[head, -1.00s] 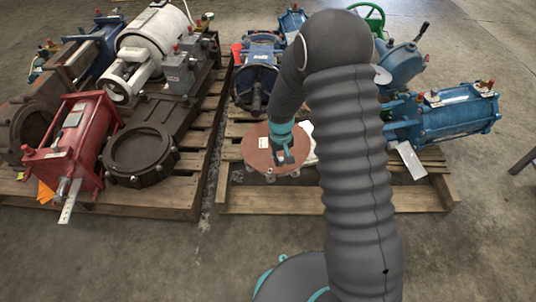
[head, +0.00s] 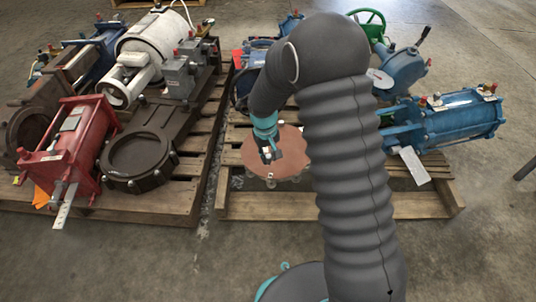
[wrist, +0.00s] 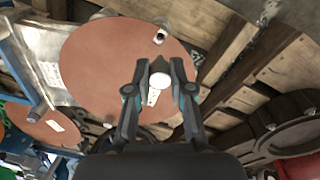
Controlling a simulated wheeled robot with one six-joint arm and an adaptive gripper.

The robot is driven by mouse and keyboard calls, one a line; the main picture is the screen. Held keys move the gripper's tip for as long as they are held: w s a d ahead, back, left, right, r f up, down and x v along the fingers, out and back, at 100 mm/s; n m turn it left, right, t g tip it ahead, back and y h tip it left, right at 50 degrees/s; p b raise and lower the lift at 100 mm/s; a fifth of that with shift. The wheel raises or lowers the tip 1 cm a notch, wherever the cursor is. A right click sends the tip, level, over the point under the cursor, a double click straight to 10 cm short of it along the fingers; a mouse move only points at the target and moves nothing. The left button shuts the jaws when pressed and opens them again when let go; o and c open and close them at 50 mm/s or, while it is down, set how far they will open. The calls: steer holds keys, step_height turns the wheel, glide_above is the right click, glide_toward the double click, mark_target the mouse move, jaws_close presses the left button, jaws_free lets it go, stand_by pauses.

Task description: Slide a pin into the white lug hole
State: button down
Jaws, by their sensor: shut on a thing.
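A reddish-brown round plate (head: 291,163) lies on the right-hand pallet, partly behind my arm. It fills the upper left of the wrist view (wrist: 95,60). In the head view my gripper (head: 270,155) is over the plate's left part; the pin cannot be made out there. A small whitish lug (wrist: 160,36) with a dark opening shows near the plate's edge, apart from the pin. I cannot tell the height of the pin above the plate.
Blue valve actuators (head: 455,118) stand on the right-hand pallet (head: 340,205). The left-hand pallet (head: 150,200) carries a red actuator (head: 75,150), a dark round valve body (head: 140,158) and a white cylinder (head: 150,48). A narrow gap separates the pallets.

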mark_target(268, 156)
steer(key=shift+d+f+b, duration=0.2)
steer(key=shift+f+b, duration=1.2)
steer(key=shift+f, duration=1.05)
steer(key=shift+d+f+b, duration=0.1)
steer(key=shift+f+b, duration=0.85)
steer(key=shift+f, duration=0.85)
steer(key=c, duration=0.9)
jaws_free()
steer(key=shift+c, duration=0.2)
steer(key=shift+r, duration=0.1)
steer(key=r, duration=0.8)
steer(key=a+r, duration=0.1)
steer(key=r, duration=0.3)
